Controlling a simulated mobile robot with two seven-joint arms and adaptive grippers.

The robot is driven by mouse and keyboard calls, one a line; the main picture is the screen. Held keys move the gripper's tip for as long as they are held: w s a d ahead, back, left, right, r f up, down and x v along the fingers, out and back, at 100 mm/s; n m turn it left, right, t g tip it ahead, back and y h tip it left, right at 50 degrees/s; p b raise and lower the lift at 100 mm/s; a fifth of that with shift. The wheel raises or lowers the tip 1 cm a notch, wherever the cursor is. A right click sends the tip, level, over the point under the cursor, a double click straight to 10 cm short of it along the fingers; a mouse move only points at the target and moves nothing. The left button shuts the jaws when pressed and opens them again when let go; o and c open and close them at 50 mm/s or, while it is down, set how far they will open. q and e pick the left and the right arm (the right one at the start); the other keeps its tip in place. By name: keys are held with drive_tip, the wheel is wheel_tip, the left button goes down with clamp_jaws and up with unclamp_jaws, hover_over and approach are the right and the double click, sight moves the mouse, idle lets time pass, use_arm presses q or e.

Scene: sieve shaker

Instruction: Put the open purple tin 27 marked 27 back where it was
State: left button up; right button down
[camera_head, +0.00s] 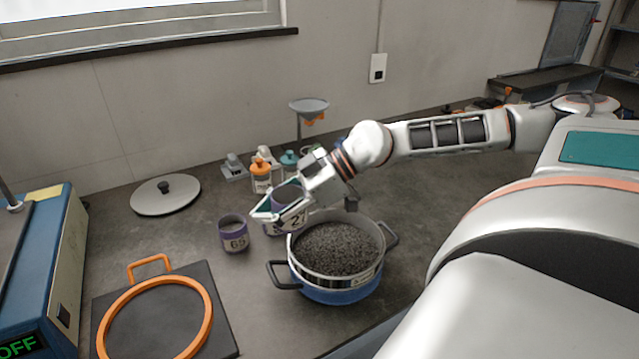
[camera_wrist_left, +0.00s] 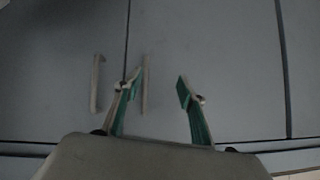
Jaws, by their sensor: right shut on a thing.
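The purple tin 27 (camera_head: 286,193) is between the fingers of my right gripper (camera_head: 279,212), which is shut on it. It is just behind and left of the blue pot; the gripper covers part of it and its marking. More purple shows just below the fingers, and I cannot tell whether it is the same tin or another one. A second purple tin (camera_head: 233,234), its number seeming to begin with 6, stands on the worktop to the left. My left gripper (camera_wrist_left: 157,92) is open and empty in the left wrist view, in front of grey cabinet doors.
The blue pot (camera_head: 335,289) has two dark handles and holds dark grains inside a metal ring. An orange ring (camera_head: 207,310) lies on a dark plate. A round lid (camera_head: 180,202), bottles (camera_head: 261,181) and a funnel stand (camera_head: 309,105) are behind. A blue machine (camera_head: 62,250) is left.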

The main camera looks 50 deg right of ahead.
drive_tip(key=w+d+r+m+t+h, duration=0.1)
drive_tip(key=w+d+r+m+h, duration=0.15)
drive_tip(key=d, duration=0.45)
drive_tip(key=w+d+r+m+t+h+b, duration=0.1)
drive_tip(key=w+d+r+m+t, duration=0.1)
drive_tip(key=w+d, duration=0.3)
drive_tip(key=w+d+r+m+t+h, duration=0.1)
drive_tip(key=w+d+r+m+h, duration=0.1)
drive_tip(key=d, duration=0.6)
wheel_tip(320, 180, down, 16)
drive_tip(key=b, duration=0.2)
drive_tip(key=shift+a+f+b, duration=0.1)
drive_tip(key=shift+b, duration=0.25)
wheel_tip(320, 180, down, 4)
drive_tip(key=shift+r+b, duration=0.25)
drive_tip(key=shift+b, duration=0.15)
drive_tip(key=shift+w, duration=0.1)
drive_tip(key=shift+f, duration=0.2)
drive_tip(key=c, duration=1.4)
unclamp_jaws()
use_arm(q)
wheel_tip(320, 180, down, 2)
drive_tip(key=shift+w+a+f, duration=0.15)
drive_tip(key=shift+f, duration=0.1)
use_arm(e)
drive_tip(key=shift+o, duration=0.2)
drive_tip(key=shift+r, duration=0.1)
